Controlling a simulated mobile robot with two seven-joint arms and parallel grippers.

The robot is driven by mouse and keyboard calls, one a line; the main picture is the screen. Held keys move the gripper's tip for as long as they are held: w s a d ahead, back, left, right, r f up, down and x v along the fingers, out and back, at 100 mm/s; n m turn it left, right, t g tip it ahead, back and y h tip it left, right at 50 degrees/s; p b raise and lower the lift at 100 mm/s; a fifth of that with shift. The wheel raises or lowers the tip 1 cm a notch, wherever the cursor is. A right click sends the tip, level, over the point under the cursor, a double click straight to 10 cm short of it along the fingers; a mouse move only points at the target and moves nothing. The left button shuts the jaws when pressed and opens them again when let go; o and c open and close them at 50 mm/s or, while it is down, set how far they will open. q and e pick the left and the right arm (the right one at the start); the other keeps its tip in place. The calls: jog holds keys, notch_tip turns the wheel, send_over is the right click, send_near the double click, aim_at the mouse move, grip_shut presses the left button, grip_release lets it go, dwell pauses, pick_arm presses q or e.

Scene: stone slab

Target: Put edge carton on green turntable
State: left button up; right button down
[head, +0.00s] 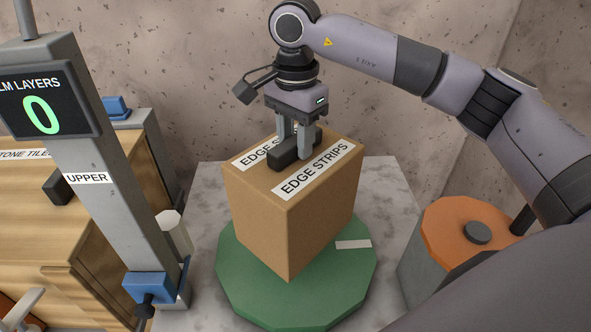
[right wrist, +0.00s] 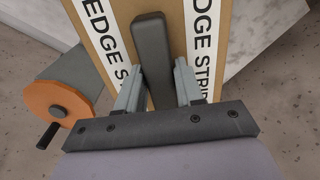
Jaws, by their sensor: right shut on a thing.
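The edge carton (head: 275,222) is a brown box with two white "EDGE STRIPS" labels and a dark handle (head: 290,152) on top. It is upright, over the green turntable (head: 340,290), and hides much of the disc. I cannot tell whether its base touches the disc. My right gripper (head: 293,150) comes down from above and is shut on the handle. In the right wrist view, the gripper fingers (right wrist: 158,88) sit on both sides of the handle, with the carton top (right wrist: 178,50) behind. My left gripper is not in view.
A grey post (head: 110,180) with a "0" display (head: 42,115) and a blue clamp (head: 150,287) stands at left, before a wooden box labelled "STONE TILES" (head: 60,240). An orange-topped drum (head: 470,225) is at right. The stone slab (head: 212,190) lies under the turntable.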

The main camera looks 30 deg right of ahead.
jog(key=shift+f, duration=3.3)
jog(key=shift+f, duration=0.2)
jog(key=c, duration=0.7)
grip_release()
jog(key=shift+r, duration=0.35)
notch_tip(320, 180, up, 12)
jog(key=shift+f, duration=0.2)
